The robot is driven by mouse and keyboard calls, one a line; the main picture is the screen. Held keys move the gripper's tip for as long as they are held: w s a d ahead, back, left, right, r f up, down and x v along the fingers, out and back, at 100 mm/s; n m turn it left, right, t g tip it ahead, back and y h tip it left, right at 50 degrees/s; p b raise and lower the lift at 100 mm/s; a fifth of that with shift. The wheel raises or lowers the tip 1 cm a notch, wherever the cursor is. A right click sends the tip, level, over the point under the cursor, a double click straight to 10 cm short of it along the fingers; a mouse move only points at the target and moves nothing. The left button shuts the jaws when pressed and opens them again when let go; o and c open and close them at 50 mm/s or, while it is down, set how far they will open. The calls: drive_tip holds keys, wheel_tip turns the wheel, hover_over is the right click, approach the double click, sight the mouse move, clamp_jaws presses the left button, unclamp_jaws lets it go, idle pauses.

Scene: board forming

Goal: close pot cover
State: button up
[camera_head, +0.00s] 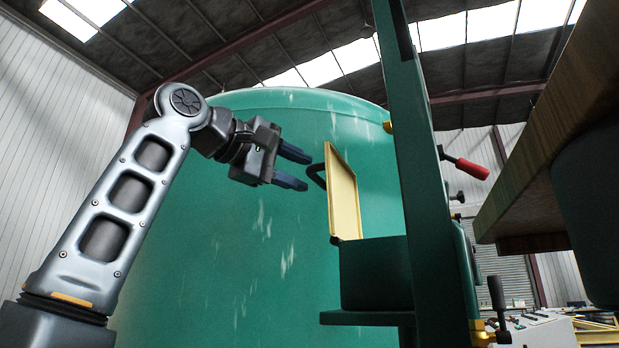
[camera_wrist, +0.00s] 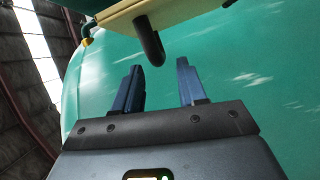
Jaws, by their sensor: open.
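The pot cover (camera_head: 344,190) is a yellow panel standing upright, swung open above a dark green box (camera_head: 375,270) on the green machine frame. A black handle (camera_head: 316,176) sticks out from its left face. My gripper (camera_head: 305,172) is open and empty just left of the handle, its fingers pointing at it. In the wrist view the cover (camera_wrist: 122,13) crosses the top, and the bent handle (camera_wrist: 150,42) hangs down just beyond and between the open fingertips of my gripper (camera_wrist: 159,67). I cannot tell whether they touch the handle.
A large green tank (camera_head: 250,240) curves behind the arm and the cover. A tall green post (camera_head: 420,170) stands right of the cover. A red-handled lever (camera_head: 468,168) and a wooden tabletop (camera_head: 545,130) are farther right.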

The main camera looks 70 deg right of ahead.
sight(319, 180)
drive_tip(key=p+x, duration=0.1)
drive_tip(key=x, duration=0.4)
drive_tip(key=shift+s+d, duration=0.15)
drive_tip(key=shift+d, duration=0.2)
clamp_jaws()
idle(0.3)
